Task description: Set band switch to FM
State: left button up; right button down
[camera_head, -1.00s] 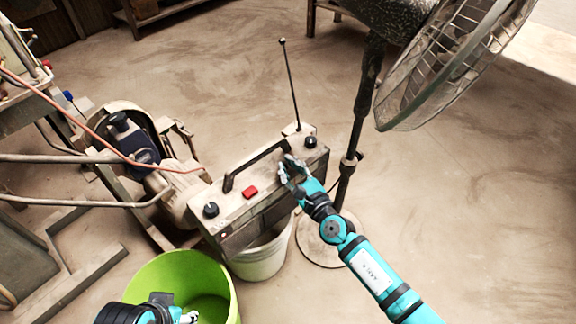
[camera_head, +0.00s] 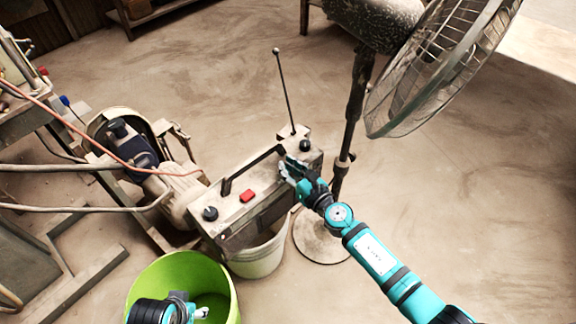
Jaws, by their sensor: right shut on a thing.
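The radio (camera_head: 240,215) is a dusty box with a black carry handle, a raised antenna, a red button (camera_head: 247,195) and two black knobs, one near each end of its top. My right gripper (camera_head: 288,170) is at the top front edge of the radio, just left of the right-hand knob (camera_head: 305,145). It is shut on a small part there, which looks like the band switch; its fingers hide the part and its setting cannot be read. My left gripper (camera_head: 196,313) is low in the picture, over the green tub, away from the radio; its jaw opening is unclear.
The radio stands above a pale bucket (camera_head: 258,262). A green tub (camera_head: 160,276) is in front. A dusty motor (camera_head: 165,178) and cables are at the left. A standing fan (camera_head: 440,70) is behind my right arm. The floor at the right is clear.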

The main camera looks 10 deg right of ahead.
dwell(0.3)
jog(key=c, duration=1.4)
grip_release()
jog(key=shift+s, duration=0.1)
jog(key=v, duration=1.2)
